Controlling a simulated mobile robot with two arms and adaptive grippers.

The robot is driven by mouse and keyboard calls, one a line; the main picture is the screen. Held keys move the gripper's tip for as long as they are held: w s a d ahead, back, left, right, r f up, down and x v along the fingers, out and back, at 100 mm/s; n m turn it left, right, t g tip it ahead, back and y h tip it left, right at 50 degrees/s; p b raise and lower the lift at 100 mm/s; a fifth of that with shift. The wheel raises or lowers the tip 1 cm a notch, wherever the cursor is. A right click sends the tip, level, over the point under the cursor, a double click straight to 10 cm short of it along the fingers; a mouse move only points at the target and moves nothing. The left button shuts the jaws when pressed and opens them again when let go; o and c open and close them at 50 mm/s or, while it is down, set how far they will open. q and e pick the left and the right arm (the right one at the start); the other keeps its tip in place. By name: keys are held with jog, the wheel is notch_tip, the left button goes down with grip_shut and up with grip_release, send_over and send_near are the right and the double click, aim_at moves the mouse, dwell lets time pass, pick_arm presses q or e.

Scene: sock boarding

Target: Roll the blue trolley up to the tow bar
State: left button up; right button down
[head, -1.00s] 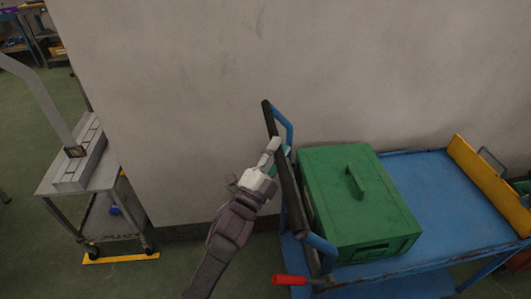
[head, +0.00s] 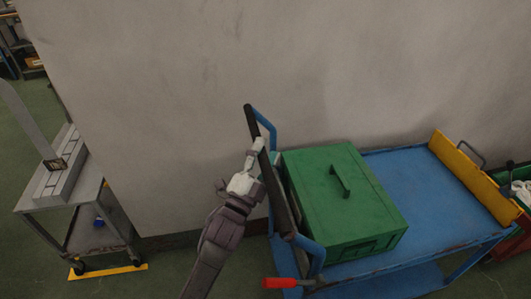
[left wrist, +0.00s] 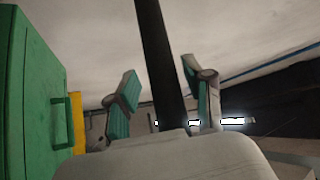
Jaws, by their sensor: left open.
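The blue trolley (head: 405,188) stands on the right in the head view, along a grey wall. Its upright push handle has a dark bar (head: 284,210) between blue bends. My left gripper (head: 265,153) is at this bar. In the left wrist view the bar (left wrist: 160,65) passes between the two spread fingers of the left gripper (left wrist: 163,92), with gaps visible at both sides. A green box (head: 335,200) sits on the trolley's deck near the handle. A red-gripped lever (head: 280,283) sticks out low at the handle end. I cannot make out the tow bar. My right gripper is out of view.
A yellow board (head: 470,180) stands across the trolley's far end. A grey cart (head: 60,205) stands at the left, with a yellow floor strip (head: 108,272) below it. The grey wall (head: 300,65) is close behind the trolley. Green floor shows between cart and trolley.

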pick_arm(q)
jog(key=shift+s+a+f, duration=0.1)
jog(key=shift+s, duration=0.05)
jog(key=v, duration=1.1)
jog(key=shift+s, duration=0.25)
